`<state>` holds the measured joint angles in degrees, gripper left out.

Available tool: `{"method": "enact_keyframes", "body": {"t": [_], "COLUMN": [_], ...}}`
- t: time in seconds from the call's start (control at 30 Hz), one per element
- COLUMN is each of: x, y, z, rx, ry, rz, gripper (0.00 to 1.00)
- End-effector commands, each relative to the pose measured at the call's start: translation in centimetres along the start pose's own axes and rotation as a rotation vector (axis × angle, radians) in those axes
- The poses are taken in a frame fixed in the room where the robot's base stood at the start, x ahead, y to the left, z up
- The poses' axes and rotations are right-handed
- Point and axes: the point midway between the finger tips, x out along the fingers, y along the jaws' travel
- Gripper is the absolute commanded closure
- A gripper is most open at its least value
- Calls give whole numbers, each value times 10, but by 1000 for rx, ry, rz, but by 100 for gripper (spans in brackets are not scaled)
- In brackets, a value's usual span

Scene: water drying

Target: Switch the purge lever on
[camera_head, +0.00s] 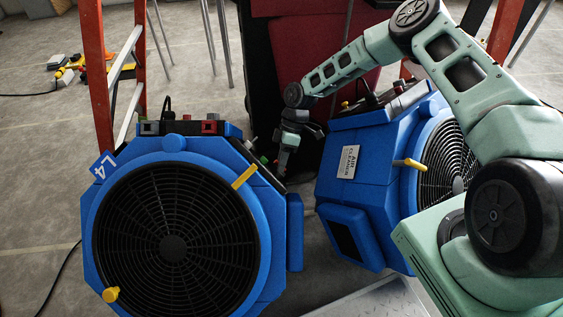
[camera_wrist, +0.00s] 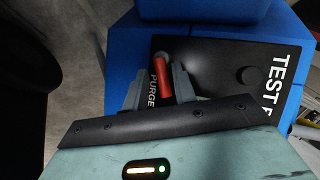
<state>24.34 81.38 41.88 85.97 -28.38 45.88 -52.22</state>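The red purge lever (camera_wrist: 164,76) sits on a black panel (camera_wrist: 215,65) beside the white word PURGE in the wrist view. My gripper (camera_wrist: 159,82) is open, with its grey fingers on either side of the lever. A gap with the lettering shows between the left finger and the lever; the right finger is very close to it, and I cannot tell if they touch. In the head view my gripper (camera_head: 284,158) points down beside the right upper edge of the left blue machine (camera_head: 100,225). The lever is too small to make out there.
A round black knob (camera_wrist: 250,75) and the lettering TEST are to the right on the panel. A second blue machine (camera_head: 350,190) stands close on the right. An orange ladder (camera_head: 97,75) stands behind the left machine. Dark red and black objects stand behind my gripper.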

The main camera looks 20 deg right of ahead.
Motion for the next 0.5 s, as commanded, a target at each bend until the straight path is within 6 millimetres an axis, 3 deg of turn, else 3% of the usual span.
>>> {"method": "enact_keyframes", "body": {"t": [0.33, 0.5], "x": [-1, -21], "y": [-2, -2], "z": [0, 0], "rx": [0, 0], "ry": [-1, -1], "rz": [-5, -3], "gripper": [66, 66]}}
